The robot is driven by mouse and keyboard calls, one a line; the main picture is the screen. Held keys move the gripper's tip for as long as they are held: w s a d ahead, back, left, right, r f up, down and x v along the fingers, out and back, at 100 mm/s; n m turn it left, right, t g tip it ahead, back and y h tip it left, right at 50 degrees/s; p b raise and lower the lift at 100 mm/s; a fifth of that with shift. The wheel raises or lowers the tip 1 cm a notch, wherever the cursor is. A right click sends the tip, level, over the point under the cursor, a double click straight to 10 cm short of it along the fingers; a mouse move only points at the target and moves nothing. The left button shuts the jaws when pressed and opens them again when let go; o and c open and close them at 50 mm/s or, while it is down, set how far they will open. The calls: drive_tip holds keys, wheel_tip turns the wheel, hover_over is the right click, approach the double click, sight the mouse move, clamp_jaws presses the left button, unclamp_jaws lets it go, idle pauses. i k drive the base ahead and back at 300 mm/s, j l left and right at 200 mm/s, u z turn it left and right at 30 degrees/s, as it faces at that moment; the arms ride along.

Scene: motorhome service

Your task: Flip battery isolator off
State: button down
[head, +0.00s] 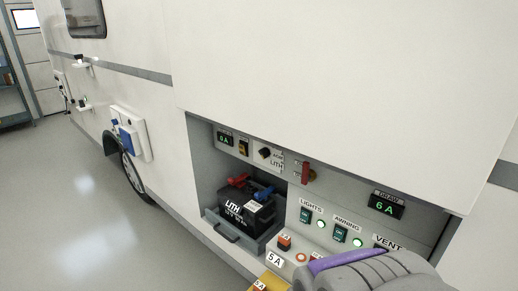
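A red upright handle (307,172), which looks like the battery isolator, sits on the light panel at the upper middle of the open service bay. Small labels beside it are too small to read, so its on or off position cannot be told. The black LITH battery (246,212) with red and blue terminal clamps sits on a grey tray below and left of it. A grey, ribbed, rounded part with a purple strip, likely my own arm, crosses the bottom right. No gripper fingers show, and nothing is seen touching the red handle.
The panel also has a black knob (265,153), green displays reading 0 A and 6 A (383,206), and green LIGHTS (305,214) and AWNING (340,234) switches. A hatch panel (340,90) overhangs the bay. Orange-red 5 A parts (284,241) lie below. Grey floor is clear at left.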

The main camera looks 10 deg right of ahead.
sight(306, 177)
drive_tip(key=i+j+z, duration=0.1)
drive_tip(key=i+j, duration=0.7)
drive_tip(key=i, duration=0.1)
